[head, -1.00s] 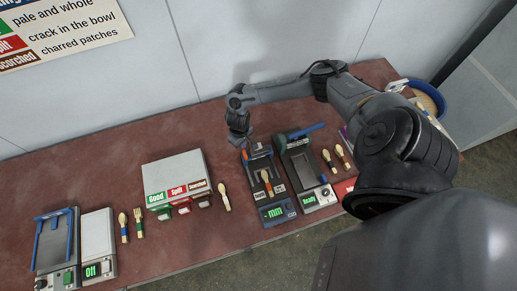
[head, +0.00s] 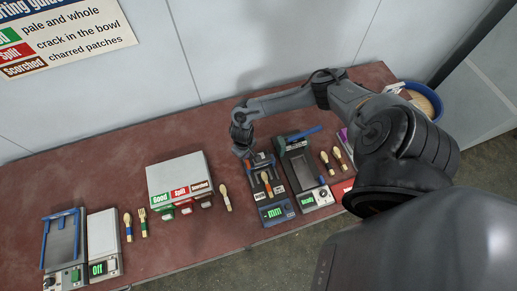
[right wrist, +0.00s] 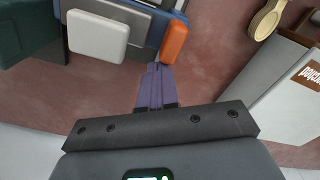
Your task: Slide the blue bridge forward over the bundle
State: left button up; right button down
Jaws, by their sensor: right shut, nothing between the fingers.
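A blue U-shaped frame (head: 45,240) sits around a dark plate on the leftmost device; it looks like the blue bridge. No bundle can be made out on that plate. My right gripper (head: 242,154) is shut and empty, at the back left of the gauge (head: 274,212) with the "mm" display. In the right wrist view its purple fingertips (right wrist: 156,88) are together, just short of an orange block (right wrist: 174,42) beside a blue part (right wrist: 151,28). My left gripper is not in view.
A spoon (head: 266,182) lies on the gauge. The "Ready" device (head: 315,197) with a blue bar (head: 304,132) stands right of it. Left are a labelled sorting box (head: 176,172), loose utensils (head: 128,225) and an "Off" unit (head: 103,236). The table (head: 110,180) behind these is clear.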

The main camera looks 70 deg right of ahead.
aim_at(248, 164)
jog(key=shift+s+a+p, duration=0.7)
jog(key=shift+a+p, duration=0.1)
jog(key=shift+a, duration=0.05)
jog(key=shift+s+a+p, duration=1.05)
jog(key=shift+a+p, duration=0.25)
jog(key=shift+a, duration=0.05)
jog(key=shift+w+d, duration=0.15)
jog(key=shift+w+d+r, duration=0.1)
jog(key=shift+w+d, duration=0.15)
jog(key=shift+d, duration=0.1)
notch_tip(248, 164, up, 5)
jog(key=p, duration=0.6)
jog(key=shift+f, duration=0.2)
jog(key=shift+r, duration=0.15)
jog(key=shift+r+p, duration=0.3)
jog(key=shift+r, duration=0.65)
